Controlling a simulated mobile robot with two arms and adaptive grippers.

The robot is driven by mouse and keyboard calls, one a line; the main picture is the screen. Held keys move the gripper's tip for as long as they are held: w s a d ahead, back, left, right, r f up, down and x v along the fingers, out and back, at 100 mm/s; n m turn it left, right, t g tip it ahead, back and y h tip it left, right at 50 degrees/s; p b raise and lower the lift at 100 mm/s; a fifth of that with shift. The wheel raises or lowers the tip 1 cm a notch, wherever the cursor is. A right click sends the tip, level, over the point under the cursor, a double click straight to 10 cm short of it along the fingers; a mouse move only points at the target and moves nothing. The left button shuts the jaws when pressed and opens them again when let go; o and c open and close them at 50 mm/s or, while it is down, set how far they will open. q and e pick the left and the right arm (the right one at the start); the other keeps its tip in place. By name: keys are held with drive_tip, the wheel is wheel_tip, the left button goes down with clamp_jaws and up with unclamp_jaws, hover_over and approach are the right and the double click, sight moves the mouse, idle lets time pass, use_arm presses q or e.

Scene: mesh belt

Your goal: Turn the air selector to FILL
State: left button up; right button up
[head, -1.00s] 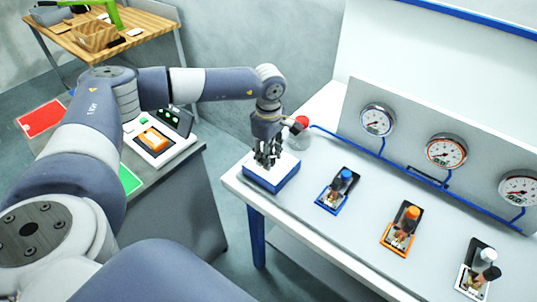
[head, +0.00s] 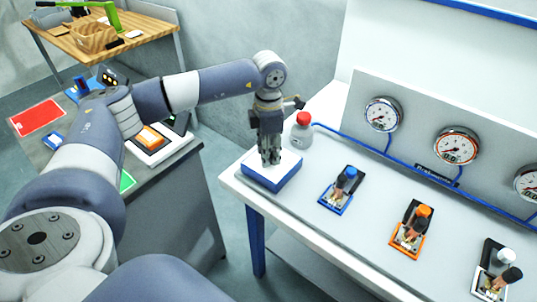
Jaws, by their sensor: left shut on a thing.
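The air selector seems to be the blue box with a white top (head: 287,164) at the left end of the bench. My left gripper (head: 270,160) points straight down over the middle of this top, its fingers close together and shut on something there. The fingers hide what they hold, most likely the selector's knob. Any FILL marking and the selector's setting cannot be made out. My right gripper is not in view.
A grey cylinder with a red top (head: 303,120) stands close behind the box. Blue (head: 341,188), orange (head: 411,228) and white-framed (head: 495,272) valve units sit to the right, below several gauges (head: 383,115). A side table (head: 170,190) is at the left.

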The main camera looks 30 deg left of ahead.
use_arm(q)
drive_tip(key=n+b, duration=0.1)
drive_tip(key=n, duration=0.2)
drive_tip(key=shift+n, duration=0.3)
drive_tip(key=shift+n+b, duration=0.7)
drive_tip(key=shift+n, duration=1.1)
drive_tip(key=o, duration=1.1)
wheel_tip(320, 180, up, 12)
drive_tip(key=shift+r, duration=0.1)
